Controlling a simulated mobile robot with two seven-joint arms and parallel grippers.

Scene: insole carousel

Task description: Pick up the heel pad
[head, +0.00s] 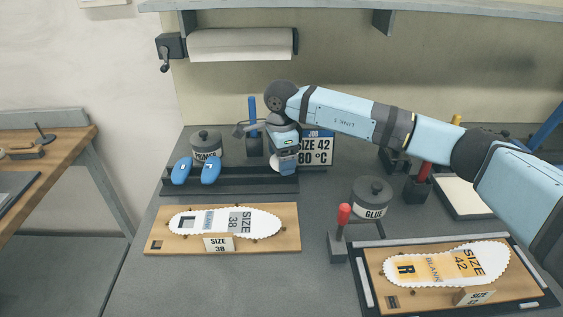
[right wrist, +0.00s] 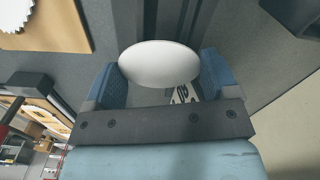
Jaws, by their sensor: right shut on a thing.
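The heel pad shows in the right wrist view as a pale, rounded piece (right wrist: 158,62) between the two blue fingers of my right gripper (right wrist: 162,72). Part of a printed marking shows just below its pale face. In the head view my right gripper (head: 284,163) points down at the right end of a dark rack (head: 232,183), and a sliver of the pale pad (head: 274,162) shows at its left side. The gripper is shut on the pad. Whether the pad touches the rack cannot be told. My left gripper is not in view.
Two blue pads (head: 210,171) stand at the rack's left, before a primer pot (head: 207,146). A sign (head: 316,150) stands behind the gripper. A size 38 insole board (head: 158,216), a red-handled tool (head: 343,215), a glue pot (head: 371,198) and a size 42 board (head: 395,300) lie in front.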

